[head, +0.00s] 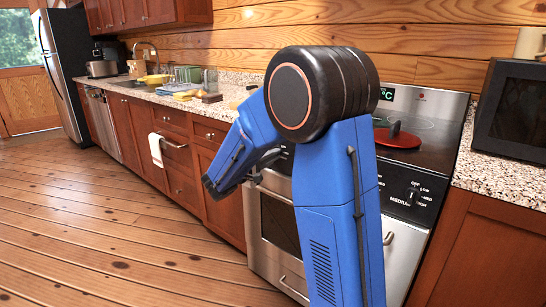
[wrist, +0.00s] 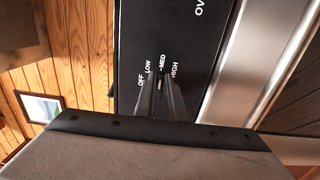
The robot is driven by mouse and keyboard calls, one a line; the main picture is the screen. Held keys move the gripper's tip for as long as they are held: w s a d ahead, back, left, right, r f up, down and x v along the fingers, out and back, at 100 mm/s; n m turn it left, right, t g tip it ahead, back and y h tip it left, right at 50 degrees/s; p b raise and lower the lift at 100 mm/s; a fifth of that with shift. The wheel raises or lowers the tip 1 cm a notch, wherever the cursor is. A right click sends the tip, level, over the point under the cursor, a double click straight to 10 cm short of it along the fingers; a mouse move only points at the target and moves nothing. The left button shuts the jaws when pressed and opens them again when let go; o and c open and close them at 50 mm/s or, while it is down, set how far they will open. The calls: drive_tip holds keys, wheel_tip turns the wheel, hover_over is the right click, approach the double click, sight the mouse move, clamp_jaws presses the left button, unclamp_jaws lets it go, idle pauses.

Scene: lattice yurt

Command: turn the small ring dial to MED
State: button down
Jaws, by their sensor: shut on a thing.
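In the wrist view my gripper (wrist: 159,94) is shut on the small ring dial (wrist: 159,85) on the black stove panel (wrist: 180,25). The fingers hide most of the dial; a small pale mark shows between them, roughly in line with the MED label (wrist: 162,62). OFF (wrist: 141,80) and LOW (wrist: 149,66) are to its left, HIGH (wrist: 175,70) to its right. In the head view my blue arm covers the stove's middle, and the dial is hidden behind it.
The stove front carries another dial (head: 414,195) on the right, with its own labels. A red pan (head: 397,138) is on the cooktop. A black microwave (head: 512,110) stands on the right counter. The wooden floor (head: 110,220) at left is clear.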

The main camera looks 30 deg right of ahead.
drive_tip(key=shift+f, duration=0.1)
idle(0.3)
drive_tip(key=c, duration=1.8)
unclamp_jaws()
drive_tip(key=shift+c, duration=0.2)
drive_tip(key=shift+a, duration=0.1)
drive_tip(key=v, duration=1.7)
drive_tip(key=shift+s+a, duration=0.1)
